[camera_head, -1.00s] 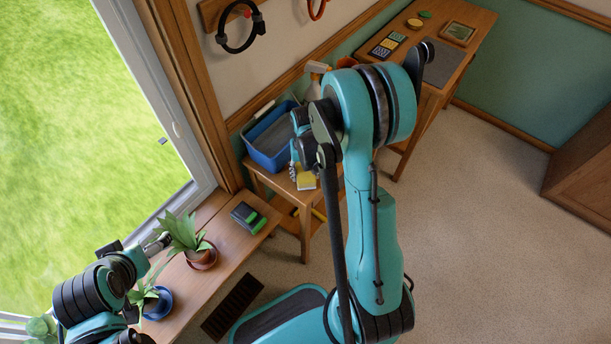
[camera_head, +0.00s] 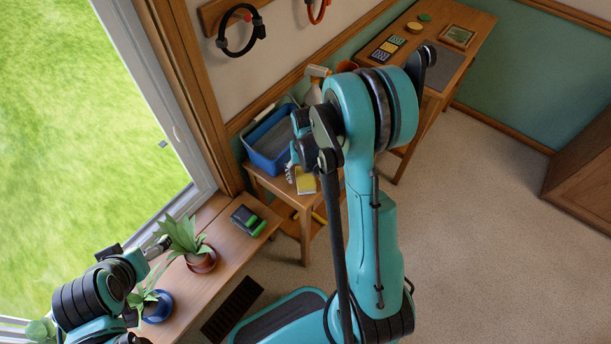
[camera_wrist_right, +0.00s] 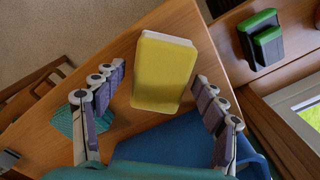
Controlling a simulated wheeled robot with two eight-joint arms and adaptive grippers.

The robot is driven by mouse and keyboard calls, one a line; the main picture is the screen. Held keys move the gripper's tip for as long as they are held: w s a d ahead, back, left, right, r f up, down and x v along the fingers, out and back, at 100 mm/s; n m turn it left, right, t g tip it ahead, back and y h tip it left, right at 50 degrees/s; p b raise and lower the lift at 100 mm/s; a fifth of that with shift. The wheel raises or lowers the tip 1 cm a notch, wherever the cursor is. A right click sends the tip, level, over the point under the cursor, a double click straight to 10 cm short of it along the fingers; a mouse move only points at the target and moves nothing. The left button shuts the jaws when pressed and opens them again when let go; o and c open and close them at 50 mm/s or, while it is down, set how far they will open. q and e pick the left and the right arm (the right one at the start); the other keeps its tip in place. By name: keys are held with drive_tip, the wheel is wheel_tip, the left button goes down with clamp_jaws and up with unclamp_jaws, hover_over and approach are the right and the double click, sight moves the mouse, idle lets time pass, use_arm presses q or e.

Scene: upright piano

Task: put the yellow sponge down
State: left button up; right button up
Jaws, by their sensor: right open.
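The yellow sponge (camera_head: 305,183), a block with a pale edge, appears to rest on the small wooden table (camera_head: 268,182), near its edge. In the right wrist view the sponge (camera_wrist_right: 163,72) lies between the spread fingers of my right gripper (camera_wrist_right: 159,82), with gaps on both sides. My right gripper is open. In the head view only a few of its fingers (camera_head: 290,172) show, just left of the sponge; my right arm hides the rest. My left gripper (camera_head: 158,244) is by the potted plant at the lower left; its jaws are unclear.
A blue tub (camera_head: 268,158) stands on the same table behind the sponge. A green and black block (camera_head: 247,220) and potted plants (camera_head: 201,260) are on the windowsill shelf. A spray bottle (camera_head: 316,85) stands beyond the tub. The wall desk (camera_head: 470,35) is farther back.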

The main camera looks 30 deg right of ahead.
wheel_tip(320, 180, up, 11)
drive_tip(key=p, duration=0.4)
wheel_tip(320, 180, up, 9)
drive_tip(key=n+t, duration=0.2)
drive_tip(key=t, duration=0.1)
hover_over(306, 176)
drive_tip(key=s+a, duration=0.4)
drive_tip(key=a, duration=0.2)
drive_tip(key=s+a+r+n+t, duration=0.2)
drive_tip(key=s+a+r+t, duration=0.2)
drive_tip(key=s, duration=0.2)
drive_tip(key=shift+s+a+r, duration=0.3)
drive_tip(key=shift+s, duration=0.1)
